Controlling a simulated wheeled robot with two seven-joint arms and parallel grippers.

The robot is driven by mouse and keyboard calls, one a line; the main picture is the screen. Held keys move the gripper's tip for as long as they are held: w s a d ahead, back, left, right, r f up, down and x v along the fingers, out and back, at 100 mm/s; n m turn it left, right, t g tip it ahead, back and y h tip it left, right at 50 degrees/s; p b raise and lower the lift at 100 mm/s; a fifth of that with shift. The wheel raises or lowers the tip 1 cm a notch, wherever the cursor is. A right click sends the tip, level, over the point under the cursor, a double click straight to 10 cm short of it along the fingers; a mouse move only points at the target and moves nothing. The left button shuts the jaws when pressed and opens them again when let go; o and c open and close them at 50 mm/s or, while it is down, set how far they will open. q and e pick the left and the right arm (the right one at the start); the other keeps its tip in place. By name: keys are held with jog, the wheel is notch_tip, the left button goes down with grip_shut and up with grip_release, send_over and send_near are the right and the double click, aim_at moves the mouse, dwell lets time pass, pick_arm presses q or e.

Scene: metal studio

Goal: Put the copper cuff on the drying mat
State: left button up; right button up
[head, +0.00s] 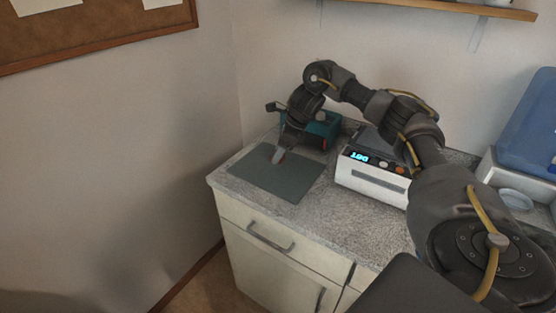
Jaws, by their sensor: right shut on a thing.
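The drying mat (291,187) is a flat dark grey sheet on the left end of the speckled counter. My right gripper (279,156) reaches down over the back left part of the mat, its fingers shut. My left gripper is not in view.
A teal and dark device (321,128) stands behind the mat against the wall. A white unit with a lit blue display (371,174) stands right of the mat. A blue container (528,125) is far right. The counter's front strip (330,213) is clear.

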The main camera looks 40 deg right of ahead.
aim_at(274, 167)
jog(key=shift+w+f, duration=0.2)
jog(key=shift+f, duration=0.1)
notch_tip(274, 167, down, 2)
jog(key=shift+f+p, duration=0.15)
jog(key=shift+p, duration=0.5)
jog(key=shift+d+f, duration=0.1)
jog(key=shift+f, duration=0.3)
jog(key=o, duration=1)
jog(key=shift+f, duration=0.1)
jog(key=shift+c, duration=0.2)
